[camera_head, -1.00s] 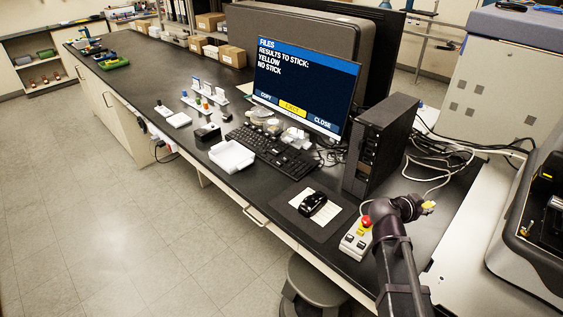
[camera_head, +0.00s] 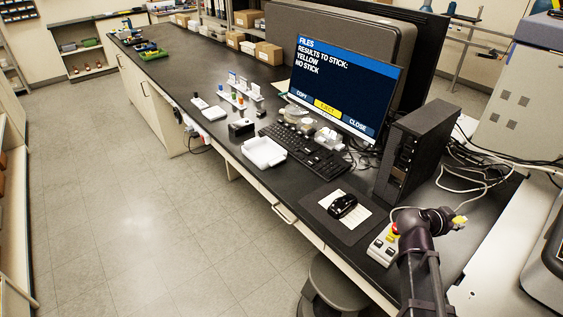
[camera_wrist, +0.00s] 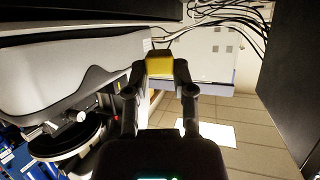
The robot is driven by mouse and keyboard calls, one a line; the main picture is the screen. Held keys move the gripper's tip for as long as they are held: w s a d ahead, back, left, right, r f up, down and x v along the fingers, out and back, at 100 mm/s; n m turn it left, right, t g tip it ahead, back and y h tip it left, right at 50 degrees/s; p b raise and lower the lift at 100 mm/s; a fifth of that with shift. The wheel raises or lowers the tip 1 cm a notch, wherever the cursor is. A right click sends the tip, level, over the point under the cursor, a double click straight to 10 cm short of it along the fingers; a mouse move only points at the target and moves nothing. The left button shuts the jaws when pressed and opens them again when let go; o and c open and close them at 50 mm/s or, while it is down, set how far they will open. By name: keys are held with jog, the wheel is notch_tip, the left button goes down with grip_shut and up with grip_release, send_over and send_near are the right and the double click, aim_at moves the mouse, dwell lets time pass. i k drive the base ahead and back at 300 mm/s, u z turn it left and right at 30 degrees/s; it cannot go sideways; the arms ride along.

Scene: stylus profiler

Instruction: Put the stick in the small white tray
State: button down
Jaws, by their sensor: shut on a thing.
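My gripper (camera_wrist: 160,75) is shut on a yellow stick (camera_wrist: 160,62), which shows as a yellow block between the fingertips in the wrist view. In the head view the yellow stick (camera_head: 459,221) pokes out at the end of my arm, held in the air near the right end of the bench; the fingers are hard to make out there. The small white tray (camera_head: 264,152) sits on the black bench in front of the keyboard, well left of my gripper. Its inside looks empty.
A monitor (camera_head: 345,85) and a black computer tower (camera_head: 412,150) stand behind. A keyboard (camera_head: 305,150), a mouse (camera_head: 343,206) and a button box (camera_head: 384,245) lie on the bench. Cables (camera_head: 490,170) run behind my gripper. A stool (camera_head: 335,285) stands at the front edge.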

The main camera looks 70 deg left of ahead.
aim_at(270, 153)
jog(key=z, duration=0.05)
jog(key=k, duration=1.25)
jog(key=u, duration=1.45)
jog(key=i, duration=1.25)
jog(key=z, duration=0.15)
